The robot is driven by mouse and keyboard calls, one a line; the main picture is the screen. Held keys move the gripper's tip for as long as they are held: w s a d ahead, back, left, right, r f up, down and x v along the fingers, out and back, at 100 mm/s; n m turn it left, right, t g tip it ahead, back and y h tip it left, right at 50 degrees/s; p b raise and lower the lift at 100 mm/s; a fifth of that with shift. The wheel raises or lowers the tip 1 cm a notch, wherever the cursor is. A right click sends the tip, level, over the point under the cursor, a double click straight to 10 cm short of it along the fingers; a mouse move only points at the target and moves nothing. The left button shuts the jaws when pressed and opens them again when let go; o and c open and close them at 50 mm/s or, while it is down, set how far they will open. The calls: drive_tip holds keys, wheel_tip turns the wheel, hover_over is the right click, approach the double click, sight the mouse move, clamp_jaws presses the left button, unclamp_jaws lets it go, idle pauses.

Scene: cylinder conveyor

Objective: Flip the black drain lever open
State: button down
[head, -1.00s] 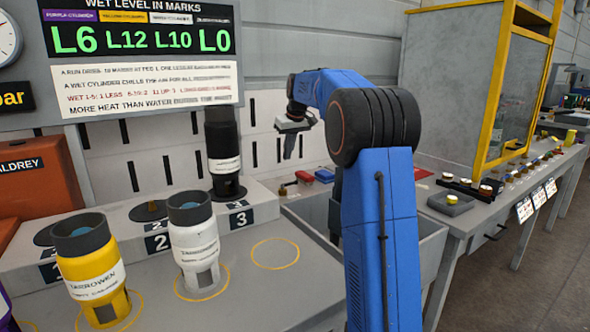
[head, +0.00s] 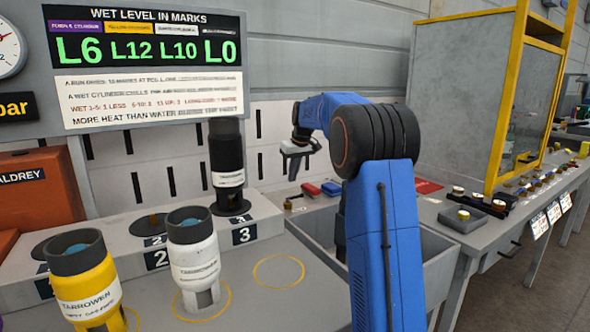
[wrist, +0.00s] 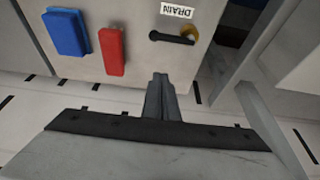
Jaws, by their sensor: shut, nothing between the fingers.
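The black drain lever (wrist: 172,38) shows in the wrist view on a grey panel, below an upside-down DRAIN label (wrist: 177,11). It lies roughly sideways, with its right end at a brass fitting (wrist: 190,33). My gripper (wrist: 160,77) is shut and empty. Its fingertips are just below the lever in the wrist view, with a visible gap between them. In the head view my gripper (head: 294,172) hangs over the back of the sink, fingers down. I cannot make out the lever clearly in the head view.
A red block (wrist: 111,50) and a blue block (wrist: 67,32) sit left of the lever in the wrist view. The sink rim (head: 440,240) surrounds my arm. White (head: 193,255) and yellow (head: 85,290) cylinders stand on the bench, and a black cylinder (head: 227,160) stands behind.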

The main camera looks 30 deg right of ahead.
sight(294, 198)
drive_tip(key=x, duration=0.4)
drive_tip(key=shift+f, duration=0.15)
drive_tip(key=s, duration=0.3)
drive_tip(key=shift+f, duration=0.2)
drive_tip(key=shift+s+f, duration=0.1)
drive_tip(key=shift+s, duration=0.35)
